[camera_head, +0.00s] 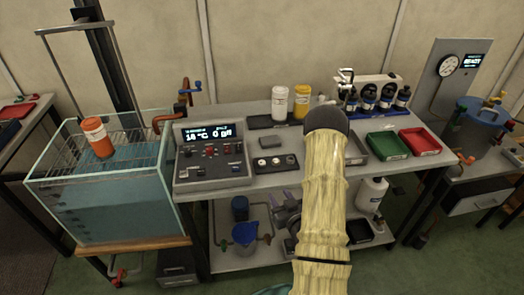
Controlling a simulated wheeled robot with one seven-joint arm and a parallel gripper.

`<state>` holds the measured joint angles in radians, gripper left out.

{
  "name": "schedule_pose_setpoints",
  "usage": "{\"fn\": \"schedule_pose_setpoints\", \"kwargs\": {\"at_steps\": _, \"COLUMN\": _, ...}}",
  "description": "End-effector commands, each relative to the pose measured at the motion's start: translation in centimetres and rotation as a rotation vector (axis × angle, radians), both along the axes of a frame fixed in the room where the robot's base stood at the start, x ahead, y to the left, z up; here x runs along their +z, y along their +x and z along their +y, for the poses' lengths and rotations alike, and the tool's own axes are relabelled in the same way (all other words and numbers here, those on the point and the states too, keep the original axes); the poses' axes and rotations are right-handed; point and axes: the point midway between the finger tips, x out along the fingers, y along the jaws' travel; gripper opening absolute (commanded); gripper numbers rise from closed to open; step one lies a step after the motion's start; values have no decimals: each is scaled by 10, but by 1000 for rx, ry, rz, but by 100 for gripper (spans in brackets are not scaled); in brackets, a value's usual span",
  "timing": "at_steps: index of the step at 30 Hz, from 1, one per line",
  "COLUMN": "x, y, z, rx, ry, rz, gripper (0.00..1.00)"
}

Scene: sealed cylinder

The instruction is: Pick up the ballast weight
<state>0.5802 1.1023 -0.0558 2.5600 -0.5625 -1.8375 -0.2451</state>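I cannot pick out the ballast weight with certainty. A small dark grey block (292,161) lies on the grey bench top beside a plate with several round pieces (262,163); I cannot tell whether either is the weight. My own arm in a pale sleeve rises through the middle of the view and ends in a dark rounded joint over the bench. My gripper cannot be made out. The arm hides part of the bench and lower shelf behind it.
A glass water tank (105,205) with an orange bottle (98,137) stands left. The bench holds a control console (212,152), white (280,104) and yellow (302,101) bottles, dark bottles, green (388,145) and red (420,140) trays. A gauge panel (452,80) stands right.

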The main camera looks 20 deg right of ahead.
Motion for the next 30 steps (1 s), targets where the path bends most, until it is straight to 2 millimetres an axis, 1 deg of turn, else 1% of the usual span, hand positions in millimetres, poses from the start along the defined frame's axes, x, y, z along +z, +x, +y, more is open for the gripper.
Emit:
{"fn": "schedule_pose_setpoints", "kwargs": {"at_steps": 1, "x": 10, "y": -4, "z": -2, "rx": -12, "ry": 8, "rz": -22, "gripper": 38}}
{"fn": "schedule_pose_setpoints", "kwargs": {"at_steps": 3, "x": 13, "y": -7, "z": -5, "rx": -22, "ry": 12, "rz": -44, "gripper": 38}}
{"fn": "schedule_pose_setpoints", "kwargs": {"at_steps": 13, "x": 12, "y": -7, "z": -5, "rx": -24, "ry": 11, "rz": -56, "gripper": 38}}
{"fn": "schedule_pose_setpoints", "kwargs": {"at_steps": 17, "x": 9, "y": 2, "z": -6, "rx": -20, "ry": 10, "rz": -58, "gripper": 38}}
{"fn": "schedule_pose_setpoints", "kwargs": {"at_steps": 21, "x": 5, "y": 20, "z": -7, "rx": -21, "ry": 9, "rz": -59, "gripper": 38}}
{"fn": "schedule_pose_setpoints", "kwargs": {"at_steps": 30, "x": 2, "y": 29, "z": -9, "rx": -19, "ry": 8, "rz": -58, "gripper": 38}}
